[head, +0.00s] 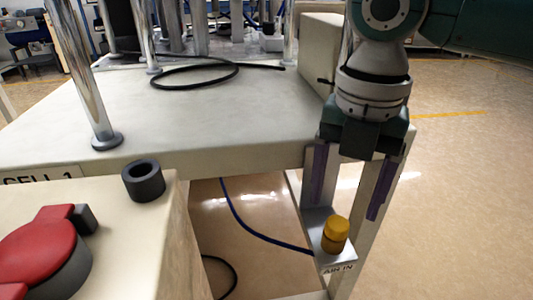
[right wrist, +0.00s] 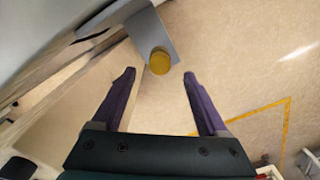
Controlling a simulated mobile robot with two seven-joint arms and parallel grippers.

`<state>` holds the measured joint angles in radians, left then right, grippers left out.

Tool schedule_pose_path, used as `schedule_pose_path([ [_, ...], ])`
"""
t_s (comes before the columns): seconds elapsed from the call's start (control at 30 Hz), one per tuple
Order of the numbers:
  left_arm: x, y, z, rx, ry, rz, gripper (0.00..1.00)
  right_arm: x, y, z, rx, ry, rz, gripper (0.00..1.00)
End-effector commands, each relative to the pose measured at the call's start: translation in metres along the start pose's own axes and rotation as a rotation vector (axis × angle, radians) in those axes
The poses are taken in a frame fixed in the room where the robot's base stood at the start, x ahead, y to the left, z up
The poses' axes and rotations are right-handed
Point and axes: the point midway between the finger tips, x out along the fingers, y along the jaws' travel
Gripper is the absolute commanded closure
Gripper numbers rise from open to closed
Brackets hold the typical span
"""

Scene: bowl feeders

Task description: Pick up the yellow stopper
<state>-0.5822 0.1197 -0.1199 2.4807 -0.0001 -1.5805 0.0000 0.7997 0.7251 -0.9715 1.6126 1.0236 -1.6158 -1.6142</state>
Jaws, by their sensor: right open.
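The yellow stopper (head: 335,234) stands upright on a small grey bracket (head: 318,221) marked "AIR IN", low at the table's front right leg. It also shows in the right wrist view (right wrist: 159,61), from above, on the end of the bracket (right wrist: 153,36). My right gripper (head: 345,207) points down with its purple fingers wide apart. It is empty. In the right wrist view the stopper lies beyond the fingertips (right wrist: 159,74), roughly centred between them and not touched. My left gripper is not in view.
A cream table (head: 200,110) with chrome posts and a coiled black cable (head: 195,75) stands behind. At lower left a cream housing carries a red-topped knob (head: 38,250) and a dark hollow ring (head: 143,182). A blue hose (head: 250,230) runs to the bracket. Floor is clear at right.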

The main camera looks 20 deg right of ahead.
Motion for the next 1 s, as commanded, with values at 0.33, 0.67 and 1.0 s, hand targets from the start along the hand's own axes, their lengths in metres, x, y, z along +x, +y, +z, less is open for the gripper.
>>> schedule_pose_path([
  [0.33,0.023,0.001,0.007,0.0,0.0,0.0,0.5,0.049,-0.001,-0.001,-0.001,0.0,-0.001,0.23],
  [0.67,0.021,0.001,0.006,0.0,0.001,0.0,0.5,0.048,-0.001,0.0,0.0,-0.002,0.0,0.37],
  [1.0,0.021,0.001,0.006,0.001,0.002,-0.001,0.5,0.048,-0.001,0.0,0.0,-0.002,0.0,0.75],
])
